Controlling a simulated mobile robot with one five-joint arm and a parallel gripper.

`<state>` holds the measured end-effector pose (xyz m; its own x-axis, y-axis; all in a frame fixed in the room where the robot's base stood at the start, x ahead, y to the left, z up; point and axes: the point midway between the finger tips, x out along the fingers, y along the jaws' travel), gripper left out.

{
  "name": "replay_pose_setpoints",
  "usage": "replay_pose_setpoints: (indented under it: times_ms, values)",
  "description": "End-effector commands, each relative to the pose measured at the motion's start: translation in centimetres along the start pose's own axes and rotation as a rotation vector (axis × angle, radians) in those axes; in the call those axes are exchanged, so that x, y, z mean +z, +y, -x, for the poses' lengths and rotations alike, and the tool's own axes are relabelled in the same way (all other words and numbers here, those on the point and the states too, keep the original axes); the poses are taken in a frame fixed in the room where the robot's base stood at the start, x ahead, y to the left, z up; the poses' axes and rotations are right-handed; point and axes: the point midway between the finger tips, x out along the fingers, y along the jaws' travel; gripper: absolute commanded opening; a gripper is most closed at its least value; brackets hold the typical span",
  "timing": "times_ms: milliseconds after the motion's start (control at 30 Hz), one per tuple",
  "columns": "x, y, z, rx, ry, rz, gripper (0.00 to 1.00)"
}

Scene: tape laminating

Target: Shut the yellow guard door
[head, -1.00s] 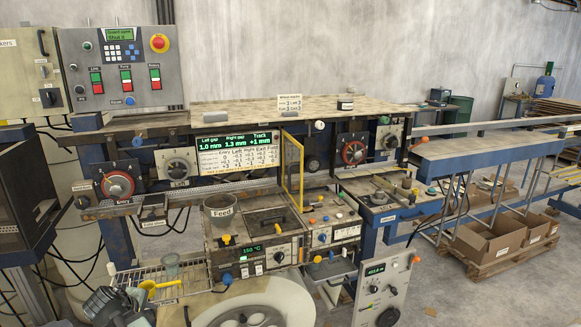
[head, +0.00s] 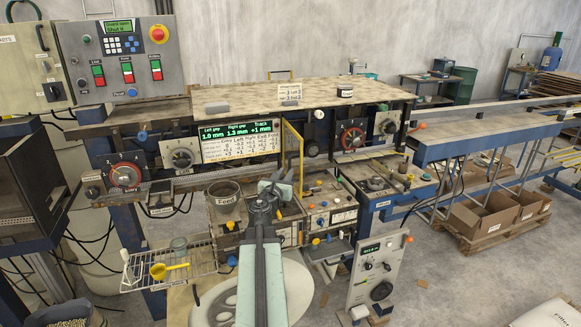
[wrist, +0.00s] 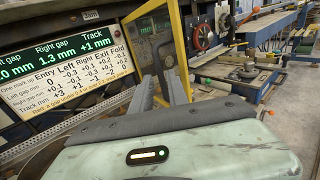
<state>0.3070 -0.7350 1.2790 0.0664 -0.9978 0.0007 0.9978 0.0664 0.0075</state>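The yellow guard door (head: 301,165) is a thin yellow frame around a clear pane. It stands open, jutting out from the machine to the right of the green-lit gap display (head: 236,130). In the wrist view the door (wrist: 183,50) rises just beyond my gripper (wrist: 161,85), whose two grey fingers are apart with nothing between them. In the head view my gripper (head: 277,182) is in front of and slightly left of the door's lower part. I cannot tell whether a finger touches the frame. The control box screen (head: 119,26) seems to read that the guard is open.
A feed cup (head: 224,198) stands left of my gripper, and a knobbed control box (head: 330,212) lies to its right. A red-ringed dial (head: 352,138) sits right of the door. A wire shelf with a yellow scoop (head: 160,271) is at lower left.

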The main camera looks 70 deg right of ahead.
Motion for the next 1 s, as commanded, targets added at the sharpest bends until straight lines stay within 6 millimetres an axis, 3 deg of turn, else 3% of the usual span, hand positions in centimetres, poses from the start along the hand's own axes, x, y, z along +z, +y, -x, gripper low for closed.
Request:
replay_pose_setpoints:
  times_ms: [100,300,533,600,633,1000]
  values:
    - [0.0,0.1,-2.8,-0.002,0.0,-0.001,0.2]
    - [0.0,0.0,-5.5,-0.001,0.001,-0.002,0.2]
    - [0.0,-0.1,-5.5,-0.001,0.001,-0.003,0.2]
    - [0.0,-0.1,-5.5,-0.001,0.001,-0.003,0.03]
    - [0.0,-0.1,-5.5,-0.001,0.001,-0.003,0.0]
    - [0.0,-0.1,-5.5,-0.002,0.001,-0.003,0.0]
